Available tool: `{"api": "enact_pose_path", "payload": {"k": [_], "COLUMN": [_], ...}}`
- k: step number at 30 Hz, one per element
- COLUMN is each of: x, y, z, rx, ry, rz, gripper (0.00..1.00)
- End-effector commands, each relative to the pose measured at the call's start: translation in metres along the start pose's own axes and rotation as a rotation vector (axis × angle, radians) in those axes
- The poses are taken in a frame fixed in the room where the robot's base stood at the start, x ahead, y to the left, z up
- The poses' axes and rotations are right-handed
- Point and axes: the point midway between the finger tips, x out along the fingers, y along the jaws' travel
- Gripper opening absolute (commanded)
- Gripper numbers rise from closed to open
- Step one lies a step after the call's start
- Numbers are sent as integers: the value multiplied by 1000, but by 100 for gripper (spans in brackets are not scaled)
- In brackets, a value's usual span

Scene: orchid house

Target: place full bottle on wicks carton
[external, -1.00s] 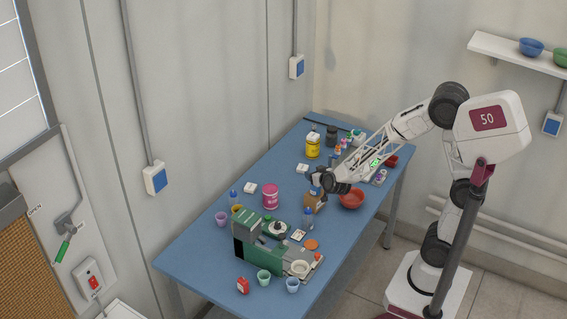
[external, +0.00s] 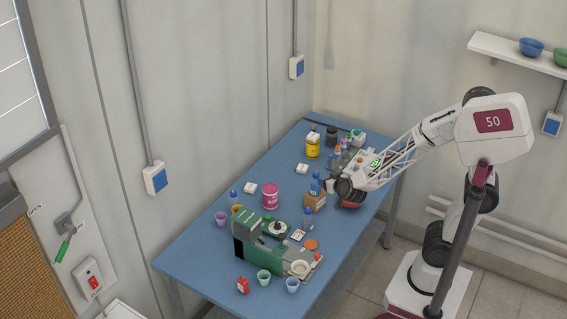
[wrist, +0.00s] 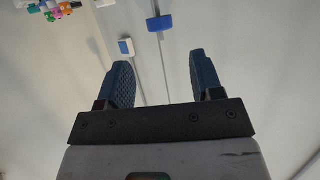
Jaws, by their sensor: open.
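A brown carton (external: 315,201) stands near the middle of the blue table in the external view. A blue bottle (external: 315,183) stands upright on top of it. My gripper (external: 333,187) is just right of this bottle and appears clear of it. In the wrist view my gripper (wrist: 158,68) is open, with nothing between its fingers. Another blue bottle (external: 307,217) stands in front of the carton, and one more (external: 233,198) stands at the left. I cannot tell the bottles' fill levels from here.
A green and grey machine (external: 262,254) stands at the front of the table (external: 190,262), with cups near it. A pink tub (external: 271,197) is left of the carton. A yellow jar (external: 313,146) stands at the back.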

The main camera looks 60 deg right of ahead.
Motion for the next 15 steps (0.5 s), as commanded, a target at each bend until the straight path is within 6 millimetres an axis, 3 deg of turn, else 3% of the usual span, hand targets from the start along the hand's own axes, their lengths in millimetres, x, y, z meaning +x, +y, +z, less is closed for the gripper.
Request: {"api": "enact_pose_path", "payload": {"k": [15], "x": [-7], "y": [0], "z": [0], "rx": [0], "ry": [-1], "rz": [0], "gripper": [60]}}
